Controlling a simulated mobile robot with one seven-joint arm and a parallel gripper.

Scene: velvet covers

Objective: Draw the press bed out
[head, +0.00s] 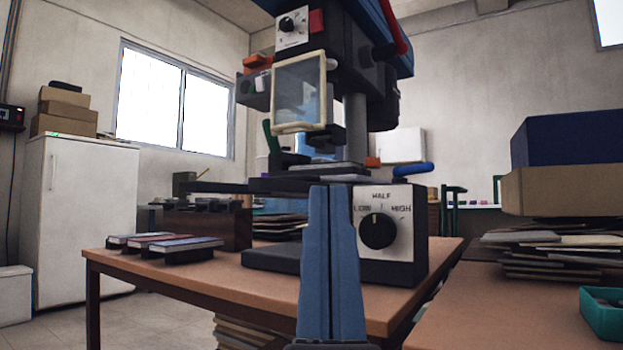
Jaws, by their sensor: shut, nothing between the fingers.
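The press (375,85) stands on a brown table, with a blue head, a grey column and a clear framed guard (300,92) in front. A flat dark bed (270,184) lies low under the head, with a lighter plate towards its right. A blue handle (412,169) sticks out to the right above the control box (400,240), whose dial is labelled low, half and high. My gripper (331,190) is shut and empty, its blue fingers pointing up in front of the press. It covers part of the bed's front and the base; I cannot tell whether it touches them.
Several covers lie on dark stands (165,245) at the table's left. A second table (520,300) at right carries stacked sheets (550,250), a box (560,190) and a teal tray (603,315). A white cabinet (82,220) stands at far left. Floor shows at lower left.

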